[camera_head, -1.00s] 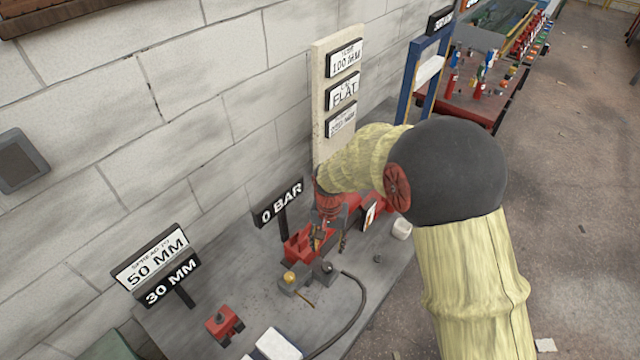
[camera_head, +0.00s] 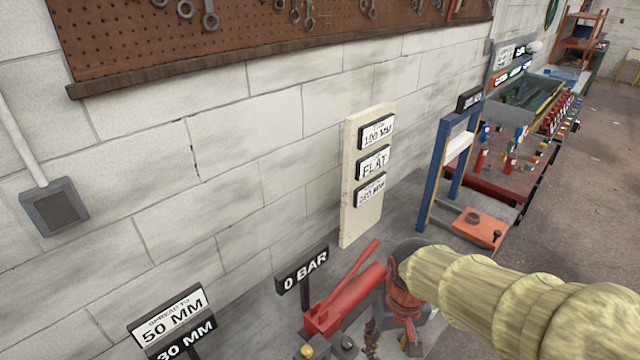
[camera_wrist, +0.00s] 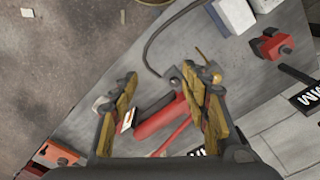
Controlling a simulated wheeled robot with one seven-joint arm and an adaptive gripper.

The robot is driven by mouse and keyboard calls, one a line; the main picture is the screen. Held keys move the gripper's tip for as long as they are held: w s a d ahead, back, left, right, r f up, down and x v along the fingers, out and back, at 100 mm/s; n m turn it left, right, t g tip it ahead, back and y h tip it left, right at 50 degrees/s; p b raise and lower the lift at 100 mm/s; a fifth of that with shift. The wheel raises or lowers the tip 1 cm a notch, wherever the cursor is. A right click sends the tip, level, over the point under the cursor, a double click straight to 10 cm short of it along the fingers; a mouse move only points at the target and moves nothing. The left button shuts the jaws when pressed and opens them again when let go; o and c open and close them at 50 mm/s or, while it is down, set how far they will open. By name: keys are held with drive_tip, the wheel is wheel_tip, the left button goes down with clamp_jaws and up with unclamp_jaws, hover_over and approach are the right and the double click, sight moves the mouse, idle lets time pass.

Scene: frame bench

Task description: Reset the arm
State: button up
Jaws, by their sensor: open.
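My arm with its pale yellow ribbed sleeve (camera_head: 500,290) reaches in from the right in the head view, over the grey bench. My gripper (camera_wrist: 168,85) shows in the wrist view with its two fingers spread apart and nothing between them held. It also shows in the head view at the arm's end (camera_head: 400,345), partly cut off by the lower edge. Below the fingers in the wrist view lies a red hand pump (camera_wrist: 160,120), apart from the fingers as far as I can tell. The pump (camera_head: 345,300) also shows in the head view, left of my gripper.
A "0 BAR" sign (camera_head: 302,270) and a "50 MM" sign (camera_head: 168,315) stand on the bench. A cream board (camera_head: 352,222) with several labels and a blue frame (camera_head: 440,160) stand behind. A red block (camera_wrist: 272,43) lies on the bench. A block wall (camera_head: 240,150) runs along the back.

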drive_tip(key=s+d+r+t, duration=0.2)
drive_tip(key=s+r, duration=0.2)
drive_tip(key=r, duration=0.2)
drive_tip(key=s+d+r+m+t, duration=0.1)
drive_tip(key=s+d+r+t, duration=0.1)
drive_tip(key=r, duration=0.5)
drive_tip(key=shift+s+d+t, duration=0.35)
drive_tip(key=shift+s+t, duration=0.15)
drive_tip(key=shift+s, duration=0.45)
